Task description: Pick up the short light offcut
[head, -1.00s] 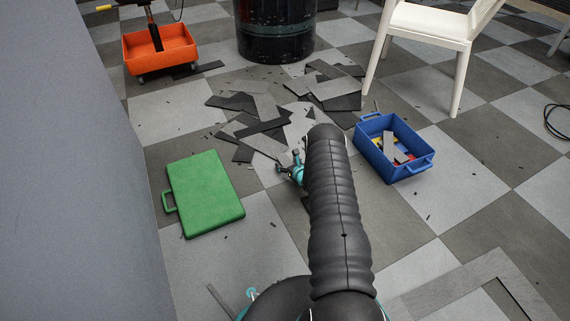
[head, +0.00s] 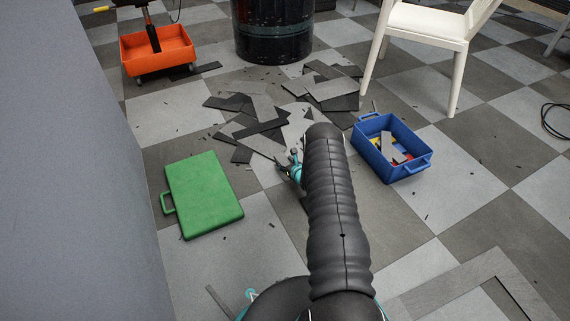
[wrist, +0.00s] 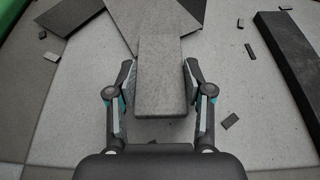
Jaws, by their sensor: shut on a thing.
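My gripper (wrist: 160,82) is shut on a short grey offcut (wrist: 165,84), with one finger against each long side in the wrist view. The offcut runs from between the fingers up towards other flat pieces. I cannot tell whether it is clear of the floor. In the head view my gripper (head: 284,168) is low at the near edge of the offcut pile, partly behind my dark arm. The held offcut cannot be made out there.
Dark and light offcuts (head: 262,127) lie in a loose pile ahead. A green case (head: 205,195) lies left, a blue crate (head: 414,169) holding pieces stands right. Behind are an orange cart (head: 158,50), a black drum (head: 273,40) and a white chair (head: 428,24). Small chips litter the floor.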

